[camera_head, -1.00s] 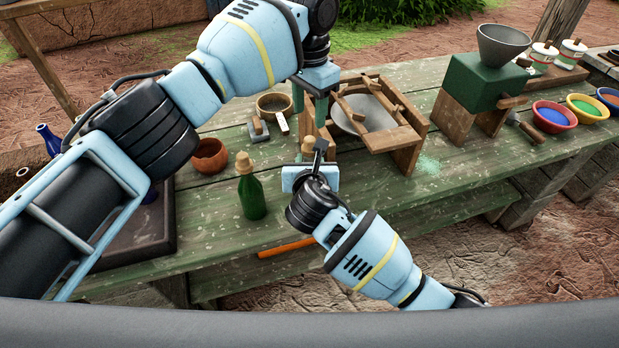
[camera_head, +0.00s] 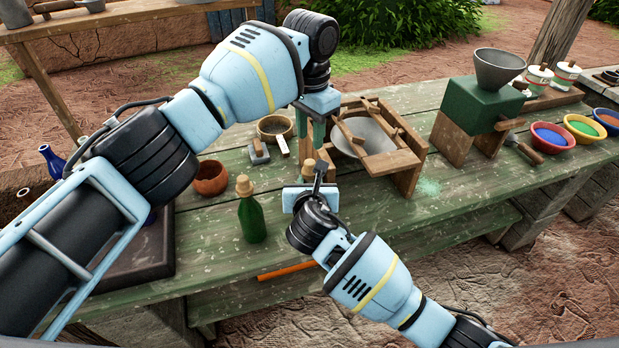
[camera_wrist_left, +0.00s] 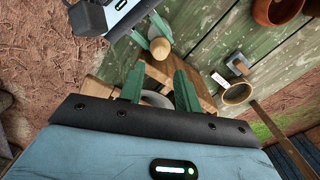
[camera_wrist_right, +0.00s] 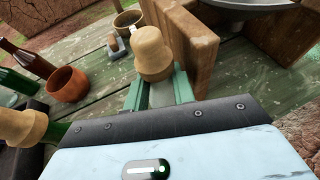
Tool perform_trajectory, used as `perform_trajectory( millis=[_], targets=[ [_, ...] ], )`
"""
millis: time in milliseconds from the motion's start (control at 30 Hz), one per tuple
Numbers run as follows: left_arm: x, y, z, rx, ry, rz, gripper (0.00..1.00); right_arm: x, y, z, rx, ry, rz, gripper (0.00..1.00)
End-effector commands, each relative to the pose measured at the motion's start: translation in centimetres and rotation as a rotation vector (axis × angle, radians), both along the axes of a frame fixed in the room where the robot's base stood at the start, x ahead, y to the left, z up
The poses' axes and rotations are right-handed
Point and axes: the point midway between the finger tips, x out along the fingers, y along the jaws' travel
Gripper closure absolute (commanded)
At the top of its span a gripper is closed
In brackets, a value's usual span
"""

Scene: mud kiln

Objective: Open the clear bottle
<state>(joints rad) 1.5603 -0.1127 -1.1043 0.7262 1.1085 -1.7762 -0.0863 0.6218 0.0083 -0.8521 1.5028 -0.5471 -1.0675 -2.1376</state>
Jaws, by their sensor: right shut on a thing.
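A bottle with a rounded wooden stopper (camera_head: 308,168) is in my right gripper (camera_wrist_right: 158,92). My right gripper is shut on this bottle, over the front of the bench. My left gripper (camera_head: 309,132) points down just above and behind the stopper, apart from it. Its fingers (camera_wrist_left: 160,88) are spread and empty in the left wrist view, where the stopper (camera_wrist_left: 158,47) shows beyond them.
A green stoppered bottle (camera_head: 252,218) stands left of my right gripper. A wooden frame (camera_head: 398,160) with a metal bowl is close on the right. A grinder (camera_head: 482,95) stands farther right.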

Motion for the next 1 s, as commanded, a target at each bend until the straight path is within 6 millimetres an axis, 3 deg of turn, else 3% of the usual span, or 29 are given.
perform_trajectory(
  millis=[700,1000],
  targets=[
    [-4.4,0.0,3.0,-0.114,-0.310,0.672,0.67,-0.1,0.0,-0.3,0.000,0.006,-0.001,1.00],
    [-5.4,0.2,3.7,-0.174,-0.359,0.799,0.67,-0.1,0.0,-0.3,-0.001,0.007,-0.002,1.00]
  ],
)
